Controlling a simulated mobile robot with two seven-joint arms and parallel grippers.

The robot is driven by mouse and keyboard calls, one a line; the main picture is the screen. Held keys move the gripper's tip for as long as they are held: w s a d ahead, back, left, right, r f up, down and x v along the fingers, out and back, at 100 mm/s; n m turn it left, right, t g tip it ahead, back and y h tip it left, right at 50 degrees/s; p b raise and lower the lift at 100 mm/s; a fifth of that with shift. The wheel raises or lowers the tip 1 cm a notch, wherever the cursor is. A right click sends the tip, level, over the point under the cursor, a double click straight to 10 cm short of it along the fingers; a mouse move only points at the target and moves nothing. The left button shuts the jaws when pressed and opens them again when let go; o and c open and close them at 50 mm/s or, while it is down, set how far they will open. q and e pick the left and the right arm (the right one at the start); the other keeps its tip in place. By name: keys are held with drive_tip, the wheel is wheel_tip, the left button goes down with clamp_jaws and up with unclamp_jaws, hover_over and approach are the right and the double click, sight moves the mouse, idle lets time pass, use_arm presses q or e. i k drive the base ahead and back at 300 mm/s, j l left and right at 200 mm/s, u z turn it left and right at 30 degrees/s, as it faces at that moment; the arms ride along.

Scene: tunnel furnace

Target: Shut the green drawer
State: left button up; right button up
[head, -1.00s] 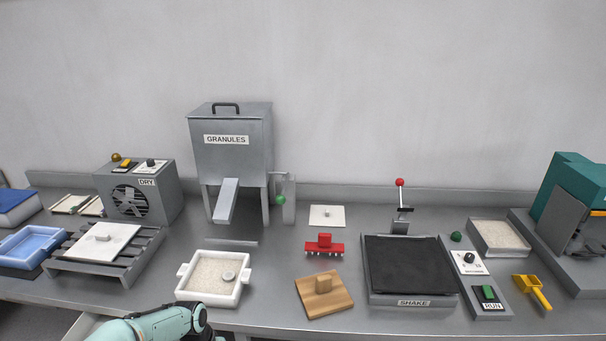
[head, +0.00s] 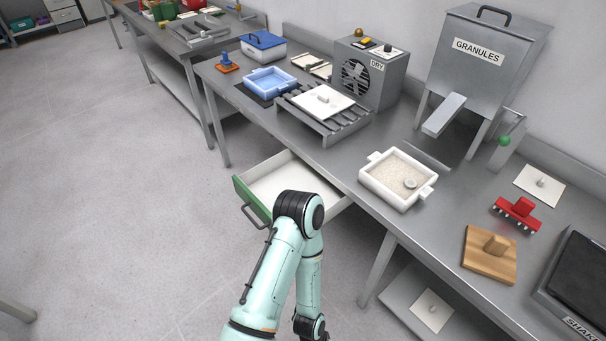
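The green drawer (head: 241,196) hangs under the table's front edge and stands pulled out. Its front is green with a dark bar handle (head: 253,217), and its pale inside looks empty where it shows. My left arm rises in front of it and hides its right part. That arm is bent, with its elbow near the drawer and its lower links pointing down. My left gripper is out of the picture below the bottom edge. My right gripper is not in view.
The table (head: 333,163) carries a white tray of granules (head: 387,171), a rack, a blue tray (head: 270,82), a dryer (head: 368,72) and a granule hopper (head: 484,55). A lower shelf (head: 403,296) holds a white lidded plate. The floor left of the drawer is clear.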

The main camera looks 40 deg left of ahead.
sight(259, 187)
drive_tip(key=u, duration=2.05)
